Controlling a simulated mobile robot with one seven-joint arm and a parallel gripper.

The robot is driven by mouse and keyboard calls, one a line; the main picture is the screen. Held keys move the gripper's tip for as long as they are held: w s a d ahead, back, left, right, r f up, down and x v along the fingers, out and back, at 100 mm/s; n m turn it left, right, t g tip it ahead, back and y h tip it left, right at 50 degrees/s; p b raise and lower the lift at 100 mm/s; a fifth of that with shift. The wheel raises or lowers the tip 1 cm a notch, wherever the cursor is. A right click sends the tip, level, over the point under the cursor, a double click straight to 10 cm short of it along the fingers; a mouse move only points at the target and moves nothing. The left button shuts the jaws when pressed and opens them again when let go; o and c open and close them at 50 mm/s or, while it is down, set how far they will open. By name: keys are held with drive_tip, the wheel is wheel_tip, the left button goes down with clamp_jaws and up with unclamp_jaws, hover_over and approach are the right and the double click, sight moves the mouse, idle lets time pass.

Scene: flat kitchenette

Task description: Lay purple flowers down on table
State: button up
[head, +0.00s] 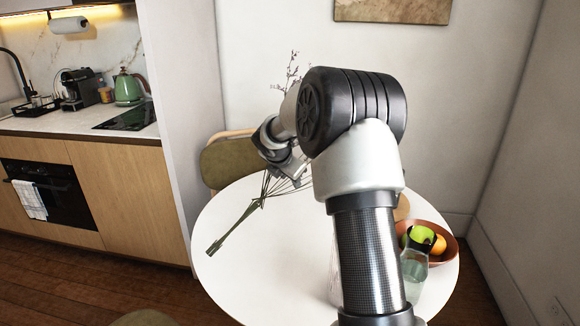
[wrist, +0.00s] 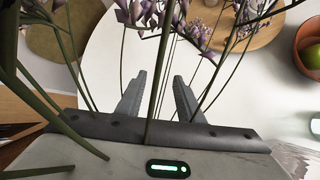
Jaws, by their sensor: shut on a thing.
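The purple flowers are a loose bunch of long thin green stems with small purple blooms. In the head view their stems (head: 240,225) slant down to the left over the white round table (head: 265,275), and thin sprigs rise behind my arm. My gripper (head: 292,170) is above the table's back left part, partly hidden by my arm. In the wrist view the blooms (wrist: 190,30) are at the top, and stems pass between and beside the fingers of my gripper (wrist: 158,90). It is shut on the stems. I cannot tell whether the stem ends touch the table.
A brown bowl (head: 443,247) with fruit and a glass jar (head: 414,270) stand at the table's right. A round wooden board (wrist: 262,37) lies near the bowl. A chair (head: 222,160) stands behind the table. The table's front left is clear.

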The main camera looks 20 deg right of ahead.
drive_tip(key=f+y, duration=0.1)
drive_tip(key=f, duration=0.3)
drive_tip(key=f+y, duration=0.1)
drive_tip(key=f, duration=0.3)
drive_tip(key=a+f+g+y, duration=0.1)
drive_tip(key=f, duration=0.3)
drive_tip(key=shift+s+f+m, duration=0.15)
drive_tip(key=shift+f+m, duration=0.15)
drive_tip(key=shift+f, duration=0.05)
drive_tip(key=shift+f+y, duration=0.3)
drive_tip(key=shift+f, duration=1)
drive_tip(key=o, duration=1.2)
drive_tip(key=shift+c, duration=0.2)
drive_tip(key=p+v, duration=0.4)
drive_tip(key=v, duration=1.3)
drive_tip(key=shift+r, duration=0.3)
drive_tip(key=shift+f, duration=0.1)
